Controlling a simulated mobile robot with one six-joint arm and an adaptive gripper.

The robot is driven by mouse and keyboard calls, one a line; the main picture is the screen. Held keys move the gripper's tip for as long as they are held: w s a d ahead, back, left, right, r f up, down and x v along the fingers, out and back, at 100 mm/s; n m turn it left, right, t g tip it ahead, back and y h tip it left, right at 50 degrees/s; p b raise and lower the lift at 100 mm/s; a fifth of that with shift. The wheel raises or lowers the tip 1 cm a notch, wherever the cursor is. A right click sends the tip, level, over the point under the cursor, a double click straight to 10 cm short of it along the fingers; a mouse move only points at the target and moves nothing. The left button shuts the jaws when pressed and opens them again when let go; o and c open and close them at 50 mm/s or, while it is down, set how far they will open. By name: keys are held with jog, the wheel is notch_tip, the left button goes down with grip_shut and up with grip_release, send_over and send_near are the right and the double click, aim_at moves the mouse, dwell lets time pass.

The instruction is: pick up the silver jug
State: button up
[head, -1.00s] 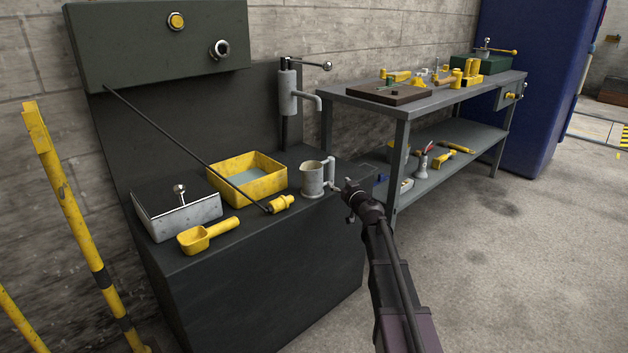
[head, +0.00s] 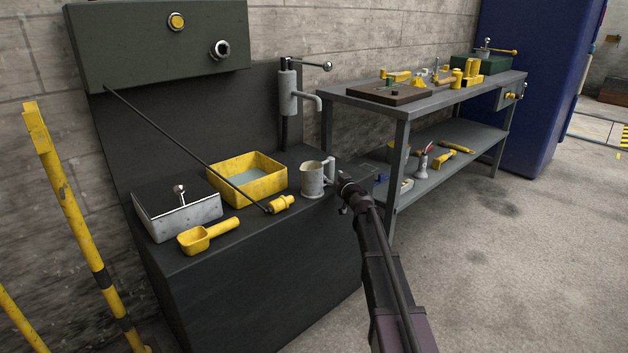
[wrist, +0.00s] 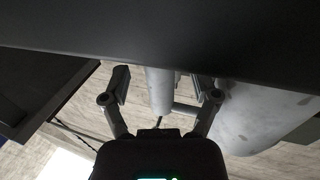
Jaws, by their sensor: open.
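The silver jug (head: 312,181) stands upright near the right end of the dark bench top, its handle (head: 330,172) facing right, toward my gripper (head: 345,184). My gripper is open, just right of the jug. In the wrist view, which looks upside down, the two fingers of my gripper (wrist: 168,87) are spread with the upright grey handle (wrist: 159,92) showing between them. The jug's body (wrist: 262,112) fills the right side there. Whether a finger touches the handle I cannot tell. The fingertips are small in the head view.
On the bench top (head: 250,222) are a yellow tray (head: 282,180), a yellow scoop (head: 205,236), a metal box (head: 160,222) and a yellow fitting (head: 281,203). A grey pump with a spout (head: 288,92) stands behind the jug. A grey worktable (head: 440,97) stands to the right.

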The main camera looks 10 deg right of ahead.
jog(key=shift+x, duration=0.95)
grip_shut()
